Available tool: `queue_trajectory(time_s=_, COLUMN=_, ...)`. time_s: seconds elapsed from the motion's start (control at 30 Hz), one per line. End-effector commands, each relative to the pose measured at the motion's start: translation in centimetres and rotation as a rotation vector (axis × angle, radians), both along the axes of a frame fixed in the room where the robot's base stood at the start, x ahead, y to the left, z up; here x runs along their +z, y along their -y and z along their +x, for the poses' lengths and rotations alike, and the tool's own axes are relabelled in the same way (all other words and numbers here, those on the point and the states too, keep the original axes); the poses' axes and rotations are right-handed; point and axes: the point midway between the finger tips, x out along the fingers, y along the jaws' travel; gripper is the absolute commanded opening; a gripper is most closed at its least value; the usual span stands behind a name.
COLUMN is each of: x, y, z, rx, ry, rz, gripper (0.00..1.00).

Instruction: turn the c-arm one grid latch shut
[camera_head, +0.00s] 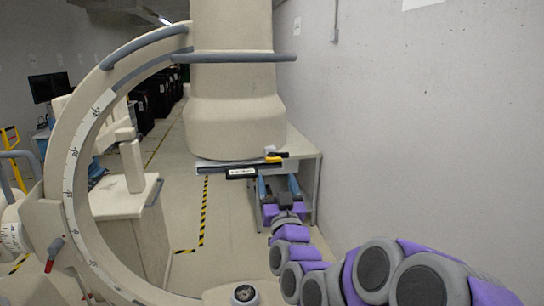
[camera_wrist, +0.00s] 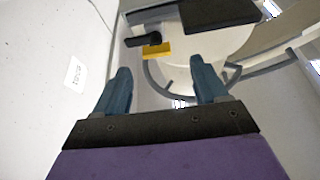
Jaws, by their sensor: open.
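The C-arm is a large cream arc (camera_head: 75,160) with a degree scale, at the left of the head view. Its thick cream housing (camera_head: 235,110) hangs at the upper middle. The grid latch, a small black lever (camera_head: 281,154) with a yellow block (camera_head: 273,160), sits at the housing's lower right edge. In the wrist view the black lever (camera_wrist: 143,40) points left, beside the yellow block (camera_wrist: 157,51). My gripper (camera_head: 278,187) is open and empty, below the latch. In the wrist view my gripper (camera_wrist: 160,68) has the latch ahead, between the finger directions and apart from them.
A dark labelled bar (camera_head: 240,173) runs under the housing. A grey rail (camera_head: 235,58) curves around the housing. A concrete wall (camera_head: 430,120) stands close on the right. A pale cabinet (camera_head: 309,180) stands behind my gripper. Floor with yellow-black tape (camera_head: 203,210) is clear to the left.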

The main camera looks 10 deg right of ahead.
Motion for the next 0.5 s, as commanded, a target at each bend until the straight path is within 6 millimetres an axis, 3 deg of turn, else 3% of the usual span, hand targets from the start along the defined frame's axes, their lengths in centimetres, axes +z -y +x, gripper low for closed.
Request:
queue_trajectory(time_s=0.3, x=1.7, y=0.0, z=4.2, rx=0.000, ry=0.002, rz=-0.001, gripper=0.72)
queue_trajectory(time_s=0.5, x=2.4, y=0.1, z=5.9, rx=-0.001, ry=0.001, rz=0.000, gripper=0.72)
